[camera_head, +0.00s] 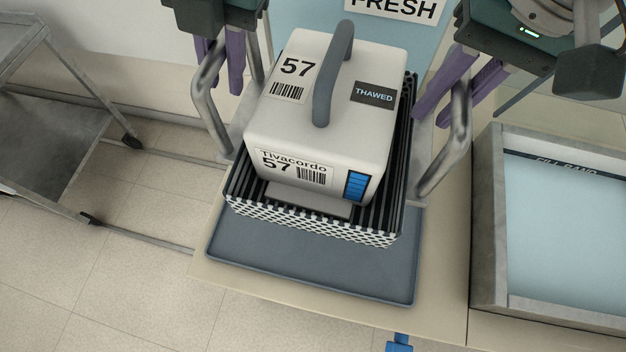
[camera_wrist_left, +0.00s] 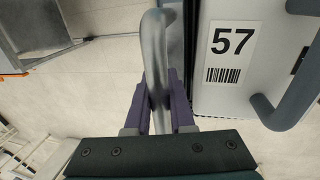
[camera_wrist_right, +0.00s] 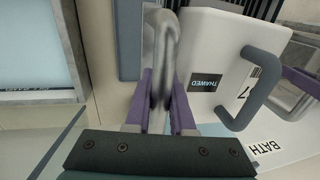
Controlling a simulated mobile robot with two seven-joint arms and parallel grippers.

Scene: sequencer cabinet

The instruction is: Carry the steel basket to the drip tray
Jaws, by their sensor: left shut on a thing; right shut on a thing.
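The steel basket (camera_head: 320,224) has dark slatted sides, a perforated front wall and a tall steel handle at each side. A white cartridge box (camera_head: 315,120) marked 57, Tivacordo and THAWED sits inside it. The basket is over the blue-grey drip tray (camera_head: 300,268), whose front part shows bare; I cannot tell if they touch. My left gripper (camera_head: 222,75) is shut on the left handle (camera_head: 207,100), also seen in the left wrist view (camera_wrist_left: 154,65). My right gripper (camera_head: 445,92) is shut on the right handle (camera_head: 450,145), also seen in the right wrist view (camera_wrist_right: 160,50).
A framed bath (camera_head: 565,220) with pale blue liquid and a fill band stands to the right. A grey cart (camera_head: 60,130) stands at the left on the tiled floor. A FRESH label (camera_head: 398,8) lies on a blue surface behind. The counter's front edge is just before the tray.

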